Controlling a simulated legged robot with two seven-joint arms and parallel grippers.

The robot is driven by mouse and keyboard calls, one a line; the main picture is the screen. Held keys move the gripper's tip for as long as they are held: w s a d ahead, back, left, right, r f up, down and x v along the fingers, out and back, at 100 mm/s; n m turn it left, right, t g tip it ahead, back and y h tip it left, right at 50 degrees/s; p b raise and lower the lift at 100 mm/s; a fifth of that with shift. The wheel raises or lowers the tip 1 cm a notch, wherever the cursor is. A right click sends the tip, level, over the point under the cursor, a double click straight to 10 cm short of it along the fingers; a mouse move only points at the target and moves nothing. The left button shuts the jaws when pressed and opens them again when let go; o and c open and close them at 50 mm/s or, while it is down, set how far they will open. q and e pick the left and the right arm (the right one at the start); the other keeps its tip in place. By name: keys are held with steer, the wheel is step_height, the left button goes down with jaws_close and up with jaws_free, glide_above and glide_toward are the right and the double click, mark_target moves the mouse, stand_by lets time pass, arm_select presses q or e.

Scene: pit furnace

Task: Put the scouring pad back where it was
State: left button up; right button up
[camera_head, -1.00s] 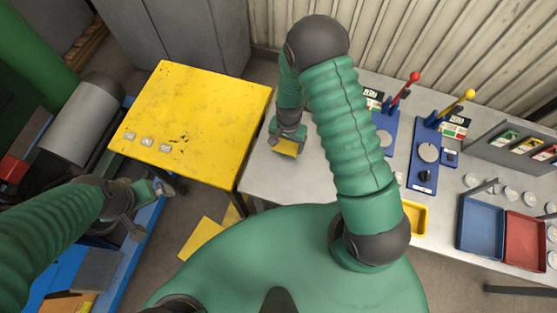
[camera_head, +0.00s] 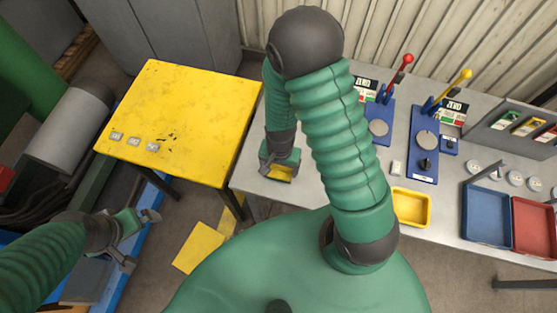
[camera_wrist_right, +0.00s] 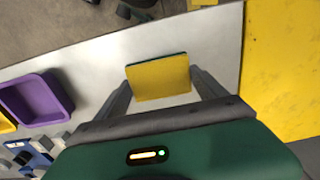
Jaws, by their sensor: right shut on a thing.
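The scouring pad (camera_head: 283,173), yellow with a thin dark green layer, is in my right gripper (camera_head: 280,168) over the left end of the grey metal bench (camera_head: 258,186). In the right wrist view the pad (camera_wrist_right: 160,80) lies between the two fingers of the right gripper (camera_wrist_right: 162,85), its yellow face towards the camera. I cannot tell whether the pad touches the bench. My left gripper (camera_head: 141,240) is open and empty, low at the left, apart from the bench.
A yellow table (camera_head: 185,115) with several small labels stands left of the bench, across a narrow gap. On the bench are a yellow tray (camera_head: 411,222), a blue tray (camera_head: 486,215), a red tray (camera_head: 535,226) and two lever fixtures. The wrist view shows a purple tray (camera_wrist_right: 38,100).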

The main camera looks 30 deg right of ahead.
steer(key=w+d, duration=0.1)
steer(key=w, duration=0.1)
steer(key=w+d+f+b, duration=0.1)
steer(key=w+d, duration=0.1)
steer(key=shift+w+d, duration=0.1)
steer(key=shift+w, duration=0.05)
step_height(320, 180, down, 4)
steer(key=b, duration=0.3)
steer(key=shift+r, duration=0.25)
steer(key=shift+a+r, duration=0.25)
steer(key=shift+r, duration=0.05)
steer(key=o, duration=1.2)
steer(key=shift+f, duration=0.1)
steer(key=o, duration=0.3)
steer(key=shift+d, duration=0.15)
steer(key=shift+o, duration=0.2)
